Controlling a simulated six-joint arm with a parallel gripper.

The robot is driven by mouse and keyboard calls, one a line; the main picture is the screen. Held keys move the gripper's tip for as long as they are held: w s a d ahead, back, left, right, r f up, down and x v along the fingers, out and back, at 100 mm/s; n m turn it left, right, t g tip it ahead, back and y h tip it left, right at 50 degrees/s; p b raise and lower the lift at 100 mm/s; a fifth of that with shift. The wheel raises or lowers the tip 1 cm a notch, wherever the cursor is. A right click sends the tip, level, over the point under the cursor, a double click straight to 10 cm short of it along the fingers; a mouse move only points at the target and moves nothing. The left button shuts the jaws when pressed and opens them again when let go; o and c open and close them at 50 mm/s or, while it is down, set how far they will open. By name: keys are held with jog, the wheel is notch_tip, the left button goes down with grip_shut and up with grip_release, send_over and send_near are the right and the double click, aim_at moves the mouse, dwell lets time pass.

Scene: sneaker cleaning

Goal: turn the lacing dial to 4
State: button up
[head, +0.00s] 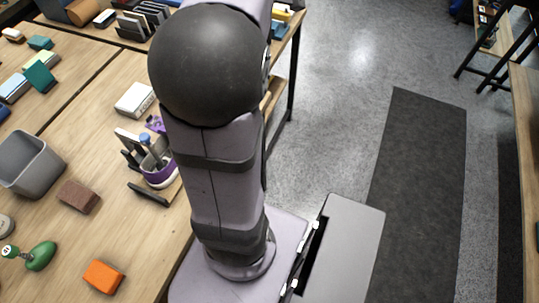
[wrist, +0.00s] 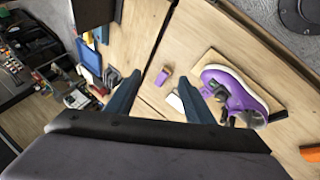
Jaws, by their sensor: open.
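In the wrist view a purple sneaker (wrist: 229,84) with a pale sole lies on a light wooden board (wrist: 207,61), right of my gripper. Dark grey parts show at its opening. I cannot make out the lacing dial or any number on it. My gripper (wrist: 159,79) is open, with two dark blue-grey fingers spread apart and nothing between them. The sneaker is apart from the fingers, beyond the right one. In the head view the purple and white sneaker (head: 160,176) shows partly beside my arm, which hides part of it. My gripper is hidden there.
A small purple piece (wrist: 163,76) lies on the table beyond the fingers. In the head view the wooden table (head: 130,235) holds a grey bin (head: 27,160), a brown block (head: 78,197), an orange block (head: 104,276) and a green object (head: 41,256). Table space near the orange block is clear.

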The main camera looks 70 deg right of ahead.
jog(key=s+f+m+g+h+b, duration=0.1)
jog(key=s+f+m+h+b, duration=0.15)
jog(key=s+f+b, duration=0.5)
jog(key=s+a+f+m+g+y+b, duration=0.1)
jog(key=a+f+m+y+b, duration=0.1)
jog(key=f+b, duration=0.8)
jog(key=s+a+f+m+g+y+b, duration=0.2)
jog(key=f+b, duration=0.9)
jog(key=f, duration=1.2)
jog(key=shift+a+f+g, duration=0.3)
jog(key=shift+a+f, duration=0.05)
jog(key=shift+a, duration=0.15)
jog(key=shift+s, duration=0.1)
